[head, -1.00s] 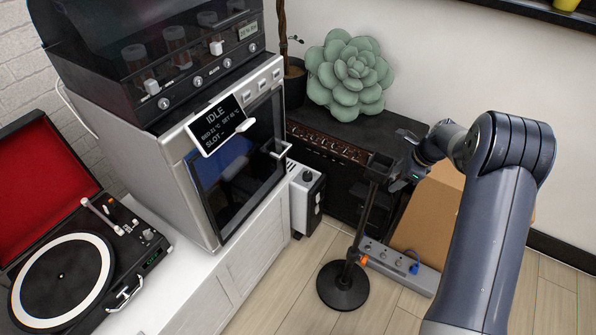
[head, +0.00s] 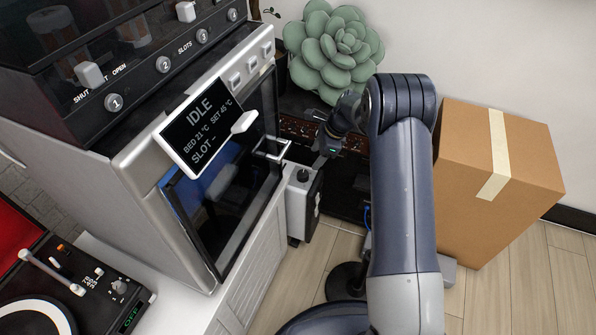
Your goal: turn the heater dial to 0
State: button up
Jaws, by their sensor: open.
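A small white heater with a black side panel (head: 299,213) stands on the floor beside the white cabinet. Its dark dial (head: 303,175) sits on its top; the dial's setting is too small to read. My gripper (head: 322,160) is open and empty, just above and to the right of the heater in the picture, close to the dial but apparently apart from it. The fingertips are small and dark here, partly lost against the dark chest behind.
A printer with an IDLE screen (head: 205,125) and a protruding door handle (head: 272,150) stands left of the heater. A cardboard box (head: 490,180) is at the right. A succulent (head: 333,50) sits behind. A stand's round base (head: 345,280) is partly hidden by my arm.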

aim_at(304, 173)
jog(key=b+x, duration=0.2)
jog(key=x, duration=0.7)
jog(key=shift+a+f, duration=0.1)
jog(key=shift+f, duration=0.15)
jog(key=c, duration=1)
